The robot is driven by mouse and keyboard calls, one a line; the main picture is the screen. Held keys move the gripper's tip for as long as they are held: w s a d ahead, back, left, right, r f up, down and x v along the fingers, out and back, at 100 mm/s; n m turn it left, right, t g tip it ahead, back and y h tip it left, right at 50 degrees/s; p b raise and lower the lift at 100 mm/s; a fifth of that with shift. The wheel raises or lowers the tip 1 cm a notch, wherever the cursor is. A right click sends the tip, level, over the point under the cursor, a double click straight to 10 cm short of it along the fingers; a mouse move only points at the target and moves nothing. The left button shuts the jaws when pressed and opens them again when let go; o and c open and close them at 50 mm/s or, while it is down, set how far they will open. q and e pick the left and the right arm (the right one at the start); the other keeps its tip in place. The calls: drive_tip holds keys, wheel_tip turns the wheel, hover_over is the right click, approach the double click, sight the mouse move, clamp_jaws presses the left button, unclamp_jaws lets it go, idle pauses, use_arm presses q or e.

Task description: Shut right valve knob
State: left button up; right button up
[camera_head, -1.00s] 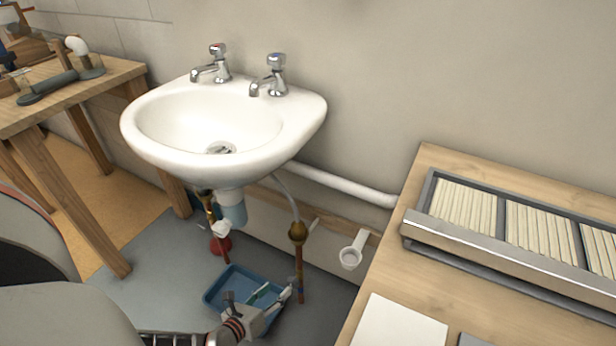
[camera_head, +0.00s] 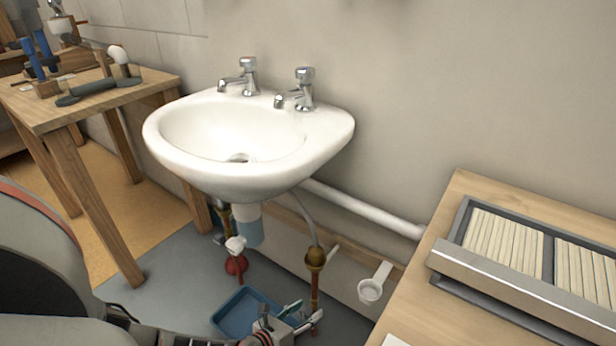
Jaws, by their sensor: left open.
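Under the sink, the right copper pipe carries a brass valve (camera_head: 315,257), with a small pale lever-like piece (camera_head: 333,251) just to its right. The left pipe has a white fitting (camera_head: 235,244) and a red round piece (camera_head: 236,265). My left gripper (camera_head: 291,314) is at the bottom of the view, open, in front of the blue tray and below the brass valve, apart from it. I cannot see anything held in it. My right gripper is not in view.
The white sink (camera_head: 240,180) with two chrome taps overhangs the pipes. A blue tray (camera_head: 232,322) lies on the grey floor. A wooden bench (camera_head: 475,205) at right and a wooden table (camera_head: 50,115) at left flank the space. A white cup-like fitting (camera_head: 371,288) is near the wall.

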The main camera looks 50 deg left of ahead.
use_arm(q)
drive_tip(key=shift+w, duration=0.2)
drive_tip(key=shift+c, duration=0.5)
drive_tip(key=c, duration=1)
